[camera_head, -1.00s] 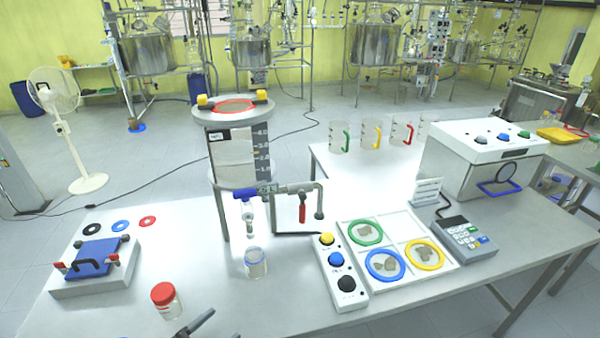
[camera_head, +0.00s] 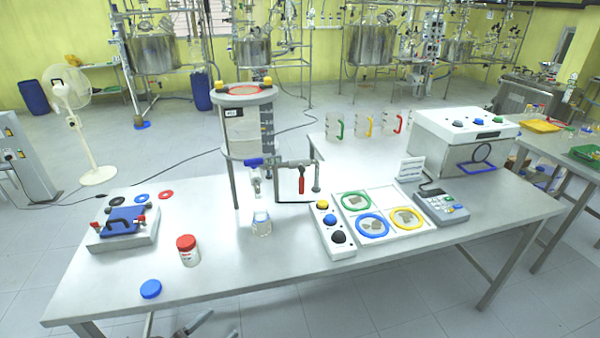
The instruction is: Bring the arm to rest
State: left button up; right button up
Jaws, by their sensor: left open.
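My left gripper (camera_head: 203,324) shows at the bottom edge, in front of and below the table's front edge. Its jaws are open and I see nothing between them. Most of its arm is out of the picture. The steel table (camera_head: 270,282) lies beyond it. A jar with a red lid (camera_head: 188,251) stands upright on the table, apart from the gripper. A blue lid (camera_head: 150,289) lies flat near the table's front edge. My right gripper is not in view.
A glass beaker (camera_head: 261,224) stands under the blue-handled valve of the column stand (camera_head: 243,100). A button box (camera_head: 333,232), a tray with coloured rings (camera_head: 400,237) and a keypad device (camera_head: 441,206) sit to the right. Floor is clear in front of the table.

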pick_arm(q)
jog(key=w+a+f+n+g+y, duration=0.1)
jog(key=w+a+f+n+y, duration=0.15)
jog(key=a+f+n, duration=0.45)
jog(key=w+a+f+n+g+y, duration=0.1)
jog(key=a+f+n+y, duration=0.25)
jog(key=f+n, duration=0.7)
jog(key=s+a+f+n+g+y+b, duration=0.1)
jog(key=s+a+f+n+g+y, duration=0.15)
jog(key=s+f+n, duration=0.45)
jog(key=s+a+f+n+g+y+b, duration=0.1)
jog(key=s+a+f+n+y, duration=0.2)
jog(key=f+n, duration=0.4)
jog(key=s+f+n+g+b, duration=0.1)
jog(key=s+f+n+g, duration=0.45)
jog(key=s+f, duration=0.9)
jog(key=s+d+f+n+g+b, duration=0.1)
jog(key=s+d, duration=0.3)
jog(key=s, duration=0.4)
jog(key=s+d+f+n+g, duration=0.1)
jog(key=s+d+f+n, duration=0.1)
jog(key=s+d, duration=0.3)
jog(key=s, duration=0.3)
jog(key=shift+s+d+b, duration=0.15)
jog(key=shift+s+b, duration=0.15)
jog(key=shift+b, duration=0.1)
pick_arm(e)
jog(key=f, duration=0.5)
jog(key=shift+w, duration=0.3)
